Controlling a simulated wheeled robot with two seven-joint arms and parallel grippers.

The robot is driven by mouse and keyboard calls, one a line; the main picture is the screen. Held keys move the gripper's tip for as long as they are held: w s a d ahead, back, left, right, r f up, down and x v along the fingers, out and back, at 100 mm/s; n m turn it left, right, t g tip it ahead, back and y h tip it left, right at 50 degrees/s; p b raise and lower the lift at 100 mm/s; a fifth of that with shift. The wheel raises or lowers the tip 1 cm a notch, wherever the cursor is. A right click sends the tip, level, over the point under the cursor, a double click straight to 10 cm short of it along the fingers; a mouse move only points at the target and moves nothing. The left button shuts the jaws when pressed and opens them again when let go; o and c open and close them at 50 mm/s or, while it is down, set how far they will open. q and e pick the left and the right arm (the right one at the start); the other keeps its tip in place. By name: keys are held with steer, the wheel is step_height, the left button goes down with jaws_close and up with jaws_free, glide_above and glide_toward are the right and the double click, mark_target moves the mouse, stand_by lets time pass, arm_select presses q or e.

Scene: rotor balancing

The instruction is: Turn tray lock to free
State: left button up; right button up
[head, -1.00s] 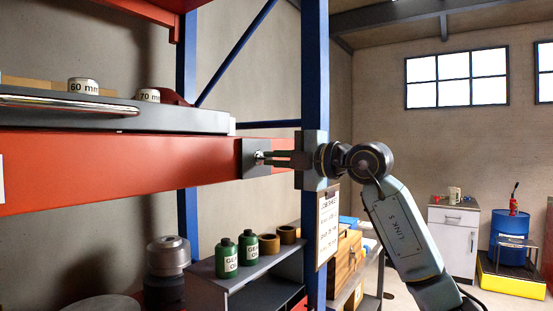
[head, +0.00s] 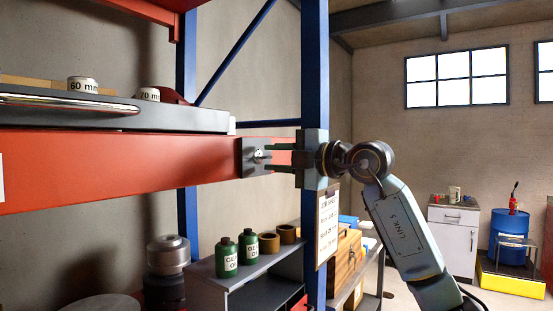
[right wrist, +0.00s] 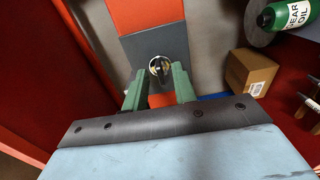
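The tray lock (head: 259,156) is a small bright metal knob on a dark grey plate at the right end of the red shelf beam. In the right wrist view the lock (right wrist: 159,67) is round and shiny with a dark part in its middle; its setting is not readable. My right gripper (head: 272,157) is open in front of it. Its two green fingers (right wrist: 158,84) stand apart on either side of the lock's line, with a clear gap between them. The grey tray (head: 190,121) with its chrome handle lies on the beam at left. My left gripper is not in view.
A blue rack post (head: 315,80) stands right behind my right wrist. Weights marked 60 mm (head: 83,85) and 70 mm (head: 148,94) sit on the tray. Below are green oil bottles (head: 227,257) on a grey shelf and a hanging clipboard (head: 327,226).

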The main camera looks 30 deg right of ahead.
steer(key=b+v, duration=0.3)
steer(key=v, duration=1)
steer(key=shift+b, duration=0.4)
